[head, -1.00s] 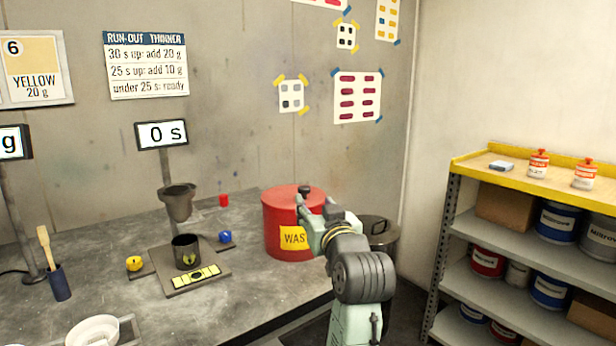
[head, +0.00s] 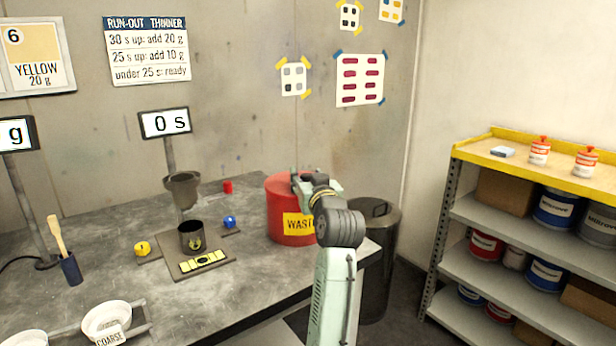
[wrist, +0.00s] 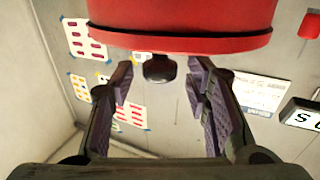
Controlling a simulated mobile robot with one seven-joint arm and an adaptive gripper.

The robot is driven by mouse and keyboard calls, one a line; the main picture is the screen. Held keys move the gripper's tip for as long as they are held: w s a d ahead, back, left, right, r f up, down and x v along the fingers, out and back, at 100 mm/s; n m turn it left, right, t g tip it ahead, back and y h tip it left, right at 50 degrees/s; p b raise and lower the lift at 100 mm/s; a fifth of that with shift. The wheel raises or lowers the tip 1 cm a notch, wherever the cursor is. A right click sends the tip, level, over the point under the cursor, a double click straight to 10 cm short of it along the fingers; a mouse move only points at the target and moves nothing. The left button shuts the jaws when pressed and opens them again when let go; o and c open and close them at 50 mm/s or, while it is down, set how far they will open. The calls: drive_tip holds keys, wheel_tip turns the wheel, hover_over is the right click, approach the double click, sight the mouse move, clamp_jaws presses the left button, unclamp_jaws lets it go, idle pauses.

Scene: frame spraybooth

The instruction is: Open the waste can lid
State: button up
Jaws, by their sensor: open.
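The red waste can (head: 283,222) stands at the right end of the bench, with a yellow "WAST…" label on its front. Its red lid (head: 277,183) is on and looks closed. My gripper (head: 298,183) is at the lid's top, and my arm hides part of the can and the knob in the head view. In the wrist view, which looks upside down, the black lid knob (wrist: 160,68) shows between the two fingertips of my open gripper (wrist: 160,80). Gaps show on both sides of it, so the fingers look apart from it. The lid's rim (wrist: 180,43) lies just above.
A dark bin (head: 382,225) stands on the floor behind my arm, right of the bench. A shelf rack (head: 470,150) with paint cans is further right. A viscosity cup (head: 183,185), dark pot (head: 192,236) and blue piece (head: 229,222) sit left of the can.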

clamp_jaws()
idle(0.4)
idle(0.4)
